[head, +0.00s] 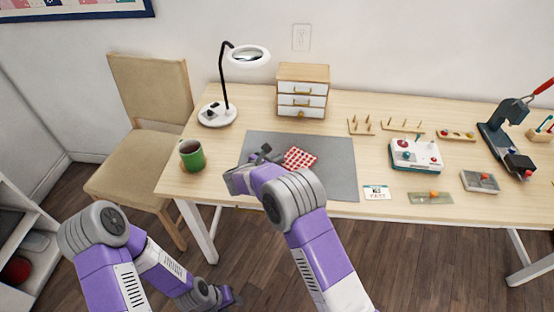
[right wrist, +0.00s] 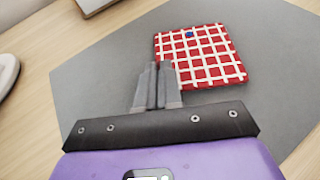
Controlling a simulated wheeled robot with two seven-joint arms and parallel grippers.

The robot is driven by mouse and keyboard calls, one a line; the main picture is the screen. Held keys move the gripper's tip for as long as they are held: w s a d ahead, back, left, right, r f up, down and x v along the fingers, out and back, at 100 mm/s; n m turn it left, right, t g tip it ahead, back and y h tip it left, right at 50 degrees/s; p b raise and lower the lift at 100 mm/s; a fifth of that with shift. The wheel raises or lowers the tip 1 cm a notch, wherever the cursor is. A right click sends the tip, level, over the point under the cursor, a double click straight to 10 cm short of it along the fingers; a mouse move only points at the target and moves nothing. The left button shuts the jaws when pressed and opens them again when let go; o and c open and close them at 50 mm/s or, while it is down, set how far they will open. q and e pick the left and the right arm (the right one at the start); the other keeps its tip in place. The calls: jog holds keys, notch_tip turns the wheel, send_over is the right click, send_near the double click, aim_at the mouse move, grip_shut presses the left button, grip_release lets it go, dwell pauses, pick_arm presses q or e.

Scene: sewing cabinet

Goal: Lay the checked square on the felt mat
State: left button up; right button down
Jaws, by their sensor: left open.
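The red-and-white checked square (head: 299,158) lies on the grey felt mat (head: 335,180), near its middle. In the right wrist view the checked square (right wrist: 203,57) shows a small blue dot near its far edge, and the grey mat (right wrist: 95,75) spreads around it. My right gripper (head: 264,154) is just left of the square in the head view. Its fingers (right wrist: 158,68) are together beside the square's left edge; whether they touch it I cannot tell. My left gripper (head: 234,297) hangs low over the floor, open, away from the table.
A green mug (head: 192,155) stands left of the mat. A lamp (head: 218,115) and a small drawer cabinet (head: 302,92) stand behind it. A card (head: 377,193), a white device (head: 415,155) and several small trays are to the right. A chair (head: 145,165) is at the left.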

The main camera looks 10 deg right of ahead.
jog(key=shift+f+b, duration=0.15)
jog(key=shift+b, duration=0.3)
dwell(0.7)
jog(key=c, duration=1.2)
grip_release()
jog(key=p+v, duration=0.1)
jog(key=v, duration=0.6)
jog(key=shift+s+a+p, duration=0.15)
jog(key=shift+a+p, duration=0.05)
jog(key=shift+p, duration=0.15)
